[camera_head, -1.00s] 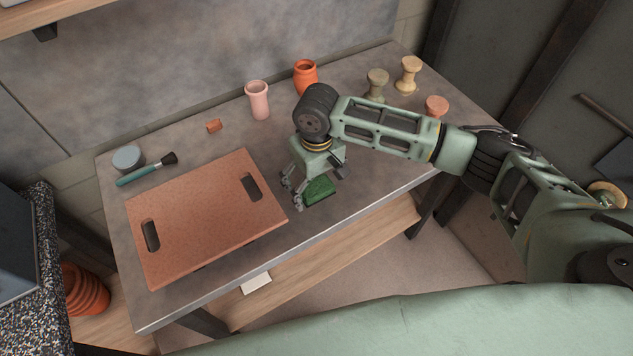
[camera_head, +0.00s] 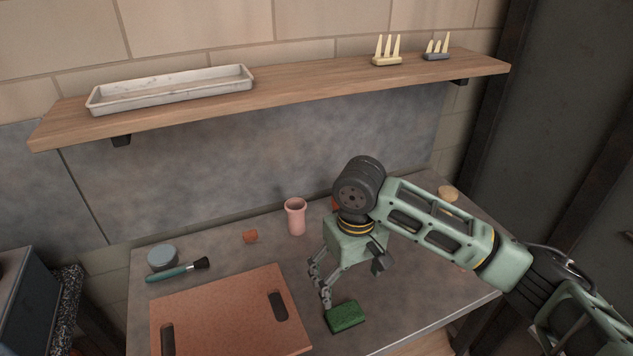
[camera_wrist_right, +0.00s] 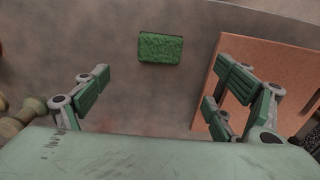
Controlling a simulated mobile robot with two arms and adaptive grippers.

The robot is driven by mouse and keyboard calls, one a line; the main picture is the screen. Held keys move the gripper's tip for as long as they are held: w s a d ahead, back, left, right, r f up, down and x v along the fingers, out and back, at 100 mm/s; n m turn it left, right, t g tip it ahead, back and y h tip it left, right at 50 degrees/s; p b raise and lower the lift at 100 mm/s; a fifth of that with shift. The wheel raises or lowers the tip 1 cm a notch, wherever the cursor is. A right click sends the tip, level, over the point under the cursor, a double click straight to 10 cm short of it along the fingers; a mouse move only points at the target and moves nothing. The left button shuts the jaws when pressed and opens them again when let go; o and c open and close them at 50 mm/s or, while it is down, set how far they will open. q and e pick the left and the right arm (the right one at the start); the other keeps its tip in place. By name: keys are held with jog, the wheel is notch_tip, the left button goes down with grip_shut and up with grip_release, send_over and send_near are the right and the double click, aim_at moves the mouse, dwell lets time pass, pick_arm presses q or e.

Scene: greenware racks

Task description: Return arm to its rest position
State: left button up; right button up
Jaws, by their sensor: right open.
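My right gripper (camera_head: 350,282) is over the worktable, to the right of the terracotta board, pointing down. It is open and empty. A green block (camera_head: 345,316) lies flat on the table below and in front of its fingers, apart from them. In the right wrist view the two fingers of the gripper (camera_wrist_right: 165,82) are spread wide, and the green block (camera_wrist_right: 160,47) lies beyond them on the grey tabletop. My left gripper is not in view.
The terracotta board (camera_head: 225,312) lies left of the gripper. A wooden shelf (camera_head: 300,96) with a white tray (camera_head: 172,91) runs above the table.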

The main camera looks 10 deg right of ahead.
jog(key=s+a+f+y, duration=0.1)
jog(key=s+a+f, duration=0.1)
jog(key=s+f, duration=0.1)
jog(key=s+a+f+n+t+y, duration=0.1)
jog(key=s+a+f, duration=0.2)
jog(key=s+a+f+y, duration=0.1)
jog(key=s+a+f, duration=0.1)
jog(key=s+f, duration=0.1)
jog(key=shift+s+a+n+t+y, duration=0.4)
jog(key=shift+s, duration=0.15)
jog(key=s+d+f+m+t+h, duration=0.2)
jog(key=s+d+f+m+h, duration=0.15)
jog(key=s+d, duration=1.05)
notch_tip(320, 180, down, 27)
jog(key=d+g, duration=0.1)
jog(key=g, duration=0.1)
jog(key=s+d+f+n+b, duration=0.1)
jog(key=s+d+f, duration=0.2)
jog(key=s+f, duration=1.4)
jog(key=shift+s+d+f+g, duration=0.15)
jog(key=shift+s+f+g, duration=0.1)
jog(key=shift+f+g, duration=0.15)
